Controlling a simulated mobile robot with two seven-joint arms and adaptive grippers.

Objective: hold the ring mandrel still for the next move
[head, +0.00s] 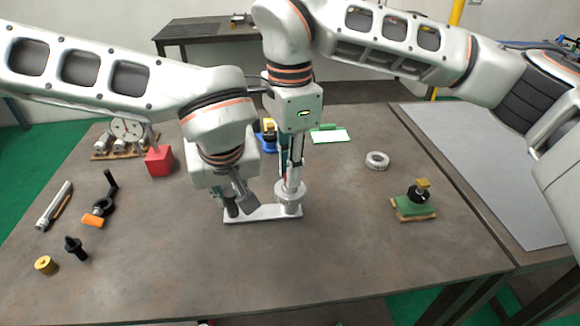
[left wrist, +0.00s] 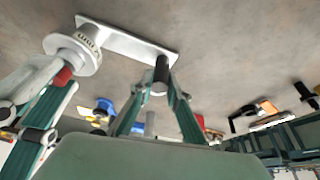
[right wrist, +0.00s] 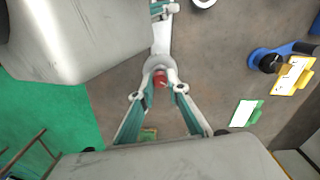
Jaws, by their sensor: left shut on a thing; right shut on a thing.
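A pale base plate (head: 262,213) lies on the bench with a round, graduated grey chuck (head: 288,199) at its right end and a dark upright post (head: 231,209) at its left. My left gripper (head: 236,200) points down and is shut on this post, which shows between its fingers in the left wrist view (left wrist: 162,72). My right gripper (head: 291,178) is above the chuck, shut on a red-ended piece (right wrist: 160,80), likely the ring mandrel. The red part also shows at the chuck in the left wrist view (left wrist: 63,77). Fingers and chuck hide most of the piece.
A red cube (head: 158,161), an orange-handled tool (head: 96,217), a black stepped part (head: 75,248) and a brass ring (head: 46,265) lie at left. A pale ring (head: 377,160) and green block (head: 415,208) are at right. The bench front is clear.

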